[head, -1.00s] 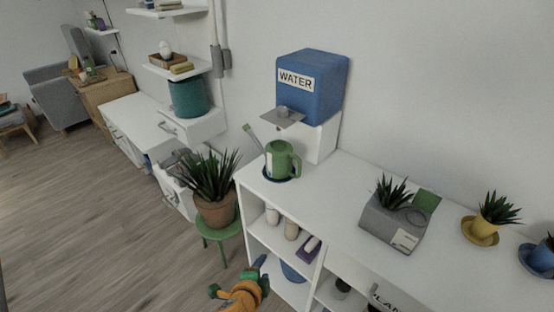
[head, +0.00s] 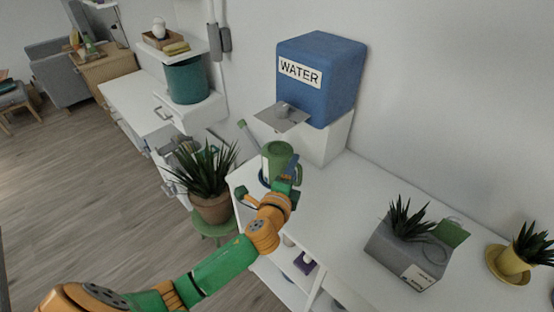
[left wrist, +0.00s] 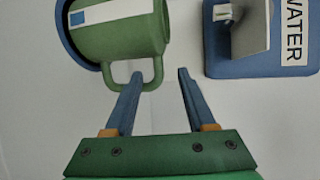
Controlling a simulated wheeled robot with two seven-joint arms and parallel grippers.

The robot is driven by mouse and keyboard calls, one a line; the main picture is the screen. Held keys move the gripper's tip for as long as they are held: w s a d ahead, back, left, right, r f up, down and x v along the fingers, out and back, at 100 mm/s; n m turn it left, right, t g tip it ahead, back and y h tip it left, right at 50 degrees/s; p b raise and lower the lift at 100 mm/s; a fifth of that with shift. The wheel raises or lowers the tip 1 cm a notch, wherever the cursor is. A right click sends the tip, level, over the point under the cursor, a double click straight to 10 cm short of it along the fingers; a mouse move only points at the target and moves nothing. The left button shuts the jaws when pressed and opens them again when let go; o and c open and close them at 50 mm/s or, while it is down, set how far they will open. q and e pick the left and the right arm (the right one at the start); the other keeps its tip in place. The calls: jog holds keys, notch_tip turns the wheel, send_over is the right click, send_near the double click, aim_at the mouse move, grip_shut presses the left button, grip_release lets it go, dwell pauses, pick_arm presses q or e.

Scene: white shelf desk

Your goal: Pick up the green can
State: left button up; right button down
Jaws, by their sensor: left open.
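The green can (head: 279,155) is a watering can with a spout and a loop handle. It stands upright on a blue round base at the left end of the white shelf desk, below the water dispenser. In the left wrist view its body (left wrist: 120,40) and handle (left wrist: 158,72) show at the upper left, with a pale label. My left gripper (head: 283,186) is at the near side of the can and hides part of it. Its two blue fingers (left wrist: 161,75) are open, with part of the handle near the gap between their tips. My right gripper is out of view.
The blue water dispenser (head: 322,85) with its grey tray (head: 281,118) stands behind the can. A potted plant (head: 212,205) is on a green stool at the left. A grey planter (head: 400,260) and a yellow pot (head: 508,262) stand on the desk at the right.

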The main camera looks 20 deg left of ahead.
pick_arm(q)
jog(key=w, duration=0.2)
jog(key=w+f, duration=0.1)
jog(key=w, duration=0.1)
jog(key=w+b, duration=0.1)
jog(key=w, duration=0.1)
jog(key=shift+w+a+f, duration=0.2)
jog(key=shift+a+f, duration=0.1)
jog(key=shift+a, duration=0.05)
jog(key=shift+s+r, duration=0.1)
jog(key=shift+c, duration=0.3)
grip_shut()
dwell(0.5)
